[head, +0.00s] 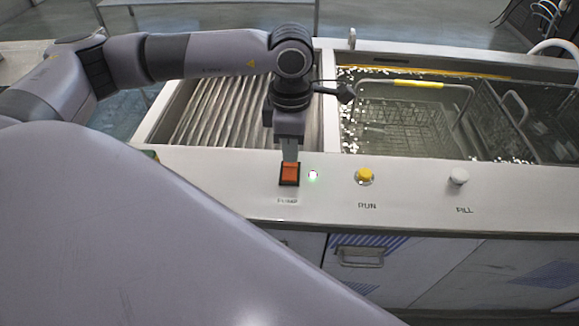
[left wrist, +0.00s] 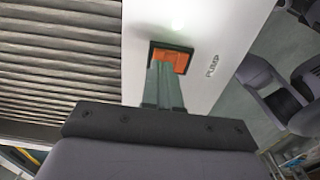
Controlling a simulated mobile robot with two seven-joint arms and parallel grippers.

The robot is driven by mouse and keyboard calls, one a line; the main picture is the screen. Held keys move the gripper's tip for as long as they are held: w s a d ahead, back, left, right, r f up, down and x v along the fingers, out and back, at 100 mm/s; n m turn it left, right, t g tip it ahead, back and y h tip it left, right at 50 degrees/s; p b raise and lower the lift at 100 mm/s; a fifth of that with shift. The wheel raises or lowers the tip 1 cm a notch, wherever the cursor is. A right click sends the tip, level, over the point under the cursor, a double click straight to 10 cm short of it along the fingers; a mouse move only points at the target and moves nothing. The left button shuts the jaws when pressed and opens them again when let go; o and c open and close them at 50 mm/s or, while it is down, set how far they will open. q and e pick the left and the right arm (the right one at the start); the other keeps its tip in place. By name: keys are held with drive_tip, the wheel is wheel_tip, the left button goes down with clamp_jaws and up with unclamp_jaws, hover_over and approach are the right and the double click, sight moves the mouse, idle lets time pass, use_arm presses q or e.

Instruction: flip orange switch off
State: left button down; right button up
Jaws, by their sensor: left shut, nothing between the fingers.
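The orange switch (head: 289,174) sits in a black frame on the white front panel, above the label PUMP. A small lit green-white lamp (head: 313,175) is just to its right. My left gripper (head: 290,158) points down from above with its fingers shut and empty, the tips at the upper edge of the switch. In the left wrist view the shut fingers (left wrist: 165,80) reach to the orange switch (left wrist: 172,57) and cover part of it. I cannot tell whether the tips touch it. My right gripper is not in view.
A yellow RUN button (head: 364,175) and a white FILL knob (head: 459,177) are on the same panel to the right. Behind are a ribbed roller bed (head: 225,112) and a water tank holding a wire basket with a yellow-gripped handle (head: 418,84). A drawer handle (head: 361,256) is below.

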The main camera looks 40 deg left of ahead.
sight(290, 165)
use_arm(q)
drive_tip(key=shift+f+b, duration=0.85)
drive_tip(key=shift+f, duration=0.1)
idle(0.7)
drive_tip(key=shift+r, duration=0.1)
drive_tip(key=shift+r+p, duration=2.1)
drive_tip(key=shift+r, duration=1.4)
drive_tip(key=shift+s+f, duration=0.1)
